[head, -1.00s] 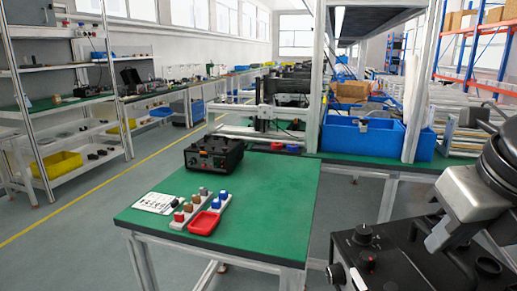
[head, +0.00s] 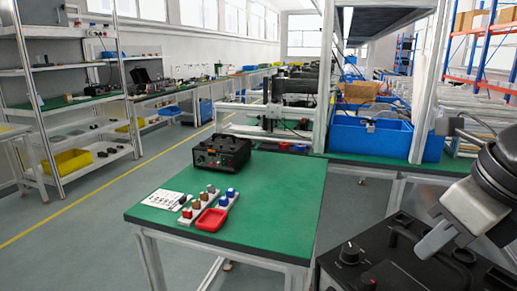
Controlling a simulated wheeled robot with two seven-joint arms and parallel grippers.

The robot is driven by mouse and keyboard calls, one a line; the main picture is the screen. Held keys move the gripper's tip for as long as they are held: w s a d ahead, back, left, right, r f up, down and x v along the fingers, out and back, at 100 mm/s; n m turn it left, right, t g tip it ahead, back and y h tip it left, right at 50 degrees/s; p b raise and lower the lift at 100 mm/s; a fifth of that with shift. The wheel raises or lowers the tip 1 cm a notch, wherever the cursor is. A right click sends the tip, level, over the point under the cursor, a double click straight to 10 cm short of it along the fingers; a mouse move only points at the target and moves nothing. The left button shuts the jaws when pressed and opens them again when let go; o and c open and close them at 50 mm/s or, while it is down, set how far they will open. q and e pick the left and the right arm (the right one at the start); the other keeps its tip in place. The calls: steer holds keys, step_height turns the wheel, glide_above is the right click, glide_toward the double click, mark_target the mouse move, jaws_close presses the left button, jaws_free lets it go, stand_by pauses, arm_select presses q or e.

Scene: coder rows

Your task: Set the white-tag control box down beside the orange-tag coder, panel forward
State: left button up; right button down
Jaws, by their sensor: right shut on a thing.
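A black control box (head: 350,275) with knobs on its top fills the lower right of the head view, close to me. My right gripper (head: 437,240) is shut on it, at the handle on its top. The box is cut off by the picture's lower edge, and I see no white tag on it. Another black box with orange details, seemingly the orange-tag coder (head: 221,154), stands on the green table (head: 275,190) near its back left edge. The held box is apart from it, right of and nearer than the table. My left gripper is not in view.
On the table's front part are a white card (head: 162,199), two pale strips with coloured knobs (head: 192,207) and a red tray (head: 211,220). The table's right half is clear. Blue bins (head: 370,137) stand behind at right. Shelves (head: 85,110) stand at left.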

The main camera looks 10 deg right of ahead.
mark_target(370, 249)
steer(key=shift+w+a+f+n+y, duration=0.15)
steer(key=shift+w+n+y, duration=0.2)
steer(key=shift+n, duration=0.35)
steer(key=w+a+f+n+g+y, duration=0.1)
steer(key=f+n, duration=0.1)
steer(key=n, duration=0.3)
steer(key=w+a+f+n+g+y, duration=0.1)
steer(key=w+a+f+n+g, duration=0.1)
steer(key=n, duration=0.3)
steer(key=w+a+f+n+g+y, duration=0.1)
steer(key=w+a+f+n, duration=0.1)
steer(key=f+n, duration=0.1)
steer(key=shift+w+n+g, duration=0.25)
steer(key=shift+n+g, duration=0.05)
steer(key=shift+n, duration=0.6)
steer(key=w+a+f+n+g+h, duration=0.2)
steer(key=a+f+n+g+h, duration=0.2)
steer(key=f+n, duration=0.6)
steer(key=shift+w+a+n+h, duration=0.3)
steer(key=shift+a+n, duration=0.45)
steer(key=shift+n, duration=2.75)
steer(key=shift+s+f, duration=0.1)
steer(key=shift+s, duration=0.05)
